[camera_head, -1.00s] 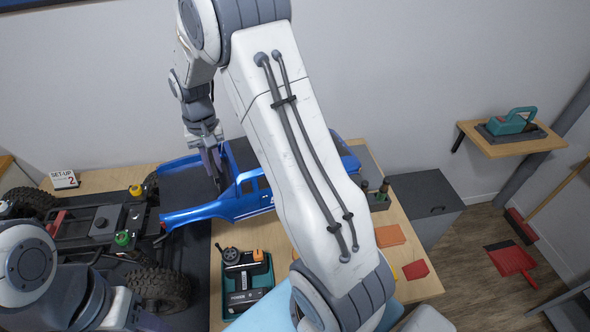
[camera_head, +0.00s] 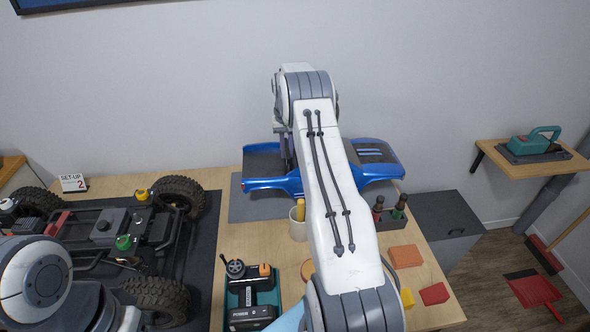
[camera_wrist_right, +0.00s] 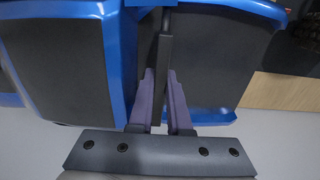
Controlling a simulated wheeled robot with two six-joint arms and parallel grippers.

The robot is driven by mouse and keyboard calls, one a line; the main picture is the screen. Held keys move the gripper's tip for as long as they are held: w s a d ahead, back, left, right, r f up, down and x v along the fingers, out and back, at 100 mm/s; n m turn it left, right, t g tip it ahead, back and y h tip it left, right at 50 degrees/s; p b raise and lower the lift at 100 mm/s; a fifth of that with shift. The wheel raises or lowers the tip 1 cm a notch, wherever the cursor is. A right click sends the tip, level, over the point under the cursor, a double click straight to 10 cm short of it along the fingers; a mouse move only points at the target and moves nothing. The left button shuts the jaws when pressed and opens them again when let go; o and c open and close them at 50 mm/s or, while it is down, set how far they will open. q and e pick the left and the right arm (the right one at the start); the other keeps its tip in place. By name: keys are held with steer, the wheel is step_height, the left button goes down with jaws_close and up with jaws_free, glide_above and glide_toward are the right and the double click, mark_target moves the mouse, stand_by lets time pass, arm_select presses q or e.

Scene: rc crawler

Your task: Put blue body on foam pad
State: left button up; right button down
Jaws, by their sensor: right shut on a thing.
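The blue body (camera_head: 262,184), a truck shell with black panels, is over the grey foam pad (camera_head: 247,209) at the back of the table. I cannot tell whether it touches the pad. My right arm crosses in front and hides the body's middle. My right gripper (camera_head: 286,162) is partly hidden behind that arm. In the right wrist view, the right gripper (camera_wrist_right: 164,92) is shut on a dark bar of the blue body (camera_wrist_right: 122,60). My left arm shows at the lower left, but its gripper is not in view.
A wheeled chassis (camera_head: 105,228) stands on a dark mat at the left. A cup (camera_head: 298,230) stands just in front of the pad. A green tray (camera_head: 251,294), a bottle holder (camera_head: 390,214) and orange and red blocks (camera_head: 405,256) occupy the front and right. The wall is close behind.

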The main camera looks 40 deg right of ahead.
step_height(320, 180, down, 5)
steer(key=shift+f+p, duration=0.2)
steer(key=shift+p, duration=0.4)
steer(key=shift+f, duration=0.1)
steer(key=shift+f, duration=0.15)
steer(key=c, duration=0.9)
jaws_free()
steer(key=shift+o, duration=0.2)
